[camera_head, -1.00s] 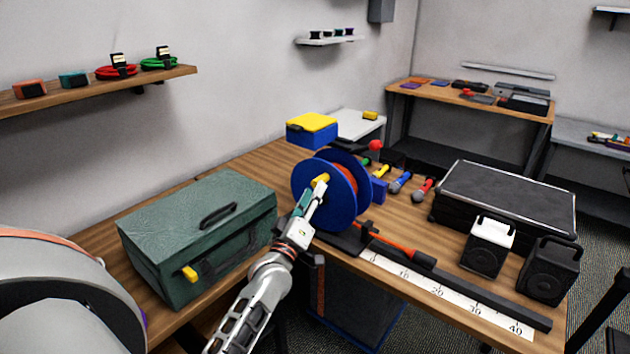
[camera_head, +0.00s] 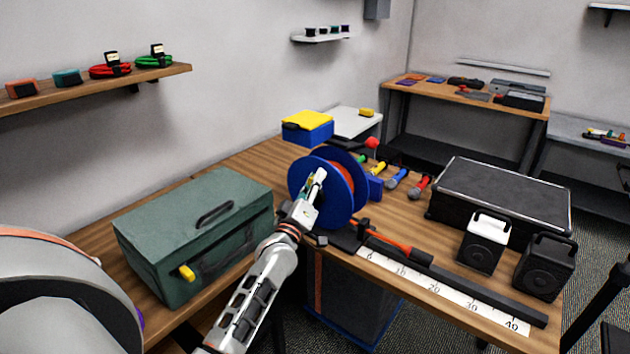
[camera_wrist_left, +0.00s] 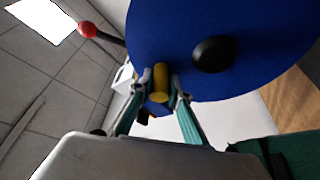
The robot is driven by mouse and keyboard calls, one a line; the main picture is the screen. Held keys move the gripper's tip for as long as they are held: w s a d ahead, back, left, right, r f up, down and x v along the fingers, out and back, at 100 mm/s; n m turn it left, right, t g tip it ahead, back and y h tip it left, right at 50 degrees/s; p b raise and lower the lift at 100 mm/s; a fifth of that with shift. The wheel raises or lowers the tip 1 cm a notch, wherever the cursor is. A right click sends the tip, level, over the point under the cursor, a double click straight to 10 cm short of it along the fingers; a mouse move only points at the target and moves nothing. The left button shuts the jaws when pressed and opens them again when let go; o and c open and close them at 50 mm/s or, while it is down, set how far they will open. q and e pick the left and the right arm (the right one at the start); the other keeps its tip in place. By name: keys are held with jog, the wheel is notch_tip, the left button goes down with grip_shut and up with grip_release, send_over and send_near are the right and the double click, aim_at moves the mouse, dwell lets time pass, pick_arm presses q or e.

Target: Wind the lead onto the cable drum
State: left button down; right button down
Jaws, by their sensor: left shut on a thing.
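The blue cable drum (camera_head: 345,193) stands upright on the wooden table, with reddish-orange lead (camera_head: 352,179) visible between its flanges. More red-orange lead (camera_head: 390,243) runs out from near the drum's base along a dark rail. My left gripper (camera_head: 318,178) is at the drum's near face. In the left wrist view its two teal fingers close around a yellow crank handle (camera_wrist_left: 161,82) in front of the blue flange (camera_wrist_left: 200,30). A black knob (camera_wrist_left: 213,54) sits on that flange beside the handle. In the head view the gripper mostly hides the handle. My right gripper is not visible.
A green toolbox (camera_head: 195,225) stands left of the drum. A numbered ruler strip (camera_head: 450,294) lies along the front edge. Several coloured connectors lie behind the drum.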

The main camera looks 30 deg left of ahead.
aim_at(342, 202)
pick_arm(q)
jog(key=shift+d+f, duration=0.1)
